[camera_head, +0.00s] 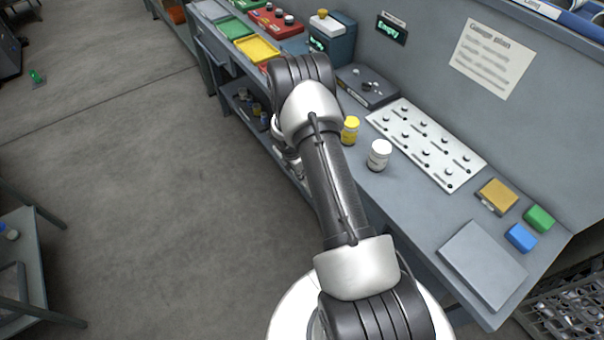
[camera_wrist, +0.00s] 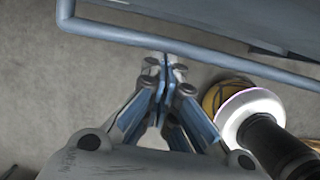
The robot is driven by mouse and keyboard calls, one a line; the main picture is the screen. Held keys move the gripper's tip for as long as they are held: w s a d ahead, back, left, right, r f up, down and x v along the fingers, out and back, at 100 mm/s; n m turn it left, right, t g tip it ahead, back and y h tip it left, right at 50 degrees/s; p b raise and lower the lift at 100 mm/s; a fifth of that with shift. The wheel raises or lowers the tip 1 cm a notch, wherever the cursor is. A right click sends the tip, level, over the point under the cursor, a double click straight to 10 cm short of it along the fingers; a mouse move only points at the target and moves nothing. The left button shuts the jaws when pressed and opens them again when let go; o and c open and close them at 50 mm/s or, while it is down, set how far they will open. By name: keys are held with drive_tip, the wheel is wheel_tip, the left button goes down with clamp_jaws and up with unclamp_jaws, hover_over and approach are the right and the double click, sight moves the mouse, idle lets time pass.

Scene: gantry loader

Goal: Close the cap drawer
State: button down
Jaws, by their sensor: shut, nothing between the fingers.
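In the wrist view my gripper (camera_wrist: 165,66) is shut and empty, its fingertips together near a blue-grey bar (camera_wrist: 200,50). The bar runs across in front of a grey panel (camera_wrist: 230,18) and looks like a drawer handle. I cannot tell whether the fingertips touch it. In the head view my arm hides the gripper and much of the bench front, so the cap drawer cannot be made out there for certain. How far it stands open does not show.
The grey bench (camera_head: 400,200) carries a yellow-capped bottle (camera_head: 350,130), a white bottle (camera_head: 379,155), a white slotted panel (camera_head: 425,143) and a yellow tray (camera_head: 257,49). A lower shelf (camera_head: 245,105) holds small items.

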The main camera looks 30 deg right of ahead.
drive_tip(key=a+f+b, duration=0.1)
drive_tip(key=a, duration=0.3)
drive_tip(key=s+a+r+m+t+p, duration=0.1)
drive_tip(key=s+a+r+m, duration=0.15)
drive_tip(key=r, duration=0.95)
drive_tip(key=s+a+r+m+p, duration=0.1)
drive_tip(key=s+a+r+m, duration=0.2)
drive_tip(key=r, duration=0.9)
drive_tip(key=s+a+r+m+t+p, duration=0.1)
drive_tip(key=a+r+m, duration=0.25)
drive_tip(key=r, duration=0.85)
drive_tip(key=s+a+r+m+t+y, duration=0.1)
drive_tip(key=s+a+r+m, duration=0.2)
drive_tip(key=s, duration=0.4)
drive_tip(key=s+a+r+m+y, duration=0.1)
drive_tip(key=s+a+r+m, duration=0.2)
drive_tip(key=s, duration=0.4)
drive_tip(key=s+a+r+m+t, duration=0.1)
drive_tip(key=s+a+r+m, duration=0.2)
drive_tip(key=s, duration=0.4)
drive_tip(key=shift+s+a+r+t+y, duration=0.35)
drive_tip(key=shift+a+r, duration=0.3)
drive_tip(key=shift+r, duration=0.25)
